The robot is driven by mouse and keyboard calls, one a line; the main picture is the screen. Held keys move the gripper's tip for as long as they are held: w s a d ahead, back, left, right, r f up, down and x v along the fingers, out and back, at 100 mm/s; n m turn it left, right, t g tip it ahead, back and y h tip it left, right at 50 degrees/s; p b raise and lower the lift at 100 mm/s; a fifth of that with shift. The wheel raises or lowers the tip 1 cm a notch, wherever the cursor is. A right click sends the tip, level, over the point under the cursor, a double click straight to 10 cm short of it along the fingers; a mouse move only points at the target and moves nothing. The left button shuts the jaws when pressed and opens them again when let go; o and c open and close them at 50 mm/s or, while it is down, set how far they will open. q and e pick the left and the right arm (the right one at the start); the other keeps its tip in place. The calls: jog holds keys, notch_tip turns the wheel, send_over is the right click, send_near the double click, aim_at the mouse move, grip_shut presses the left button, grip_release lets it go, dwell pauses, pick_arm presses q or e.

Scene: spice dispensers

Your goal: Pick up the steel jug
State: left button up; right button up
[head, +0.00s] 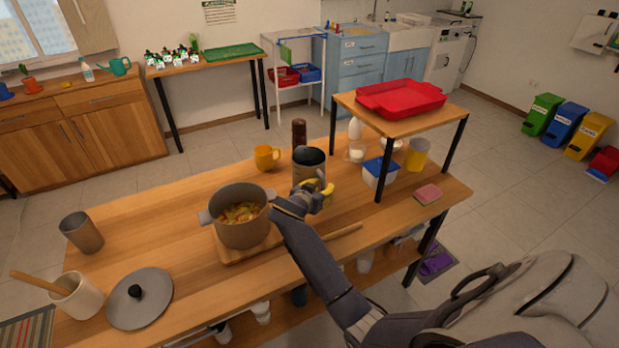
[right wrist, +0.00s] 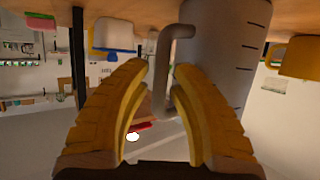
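The steel jug (head: 308,168) stands upright on the wooden table, just right of the cooking pot, with a dark opening at its top. In the right wrist view, which is upside down, its grey wall (right wrist: 228,40) shows measuring marks, and its bent handle (right wrist: 160,85) hangs in the gap between my yellow fingers. My right gripper (head: 318,190) is at the near side of the jug and hides part of it. In the right wrist view this gripper (right wrist: 159,70) is open, its fingertips on either side of the handle. Contact cannot be told. My left gripper is out of view.
The pot (head: 240,228) with food stands on a board close to the left of my right arm. A yellow mug (head: 267,158) and a dark pepper mill (head: 299,134) are behind the jug. A raised shelf with a red tray (head: 400,98) and a blue-lidded box (head: 379,172) are right.

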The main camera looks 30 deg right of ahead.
jog(key=shift+w+d+f, duration=0.1)
jog(key=shift+w+d, duration=0.1)
jog(key=shift+d, duration=0.05)
grip_shut()
dwell(0.4)
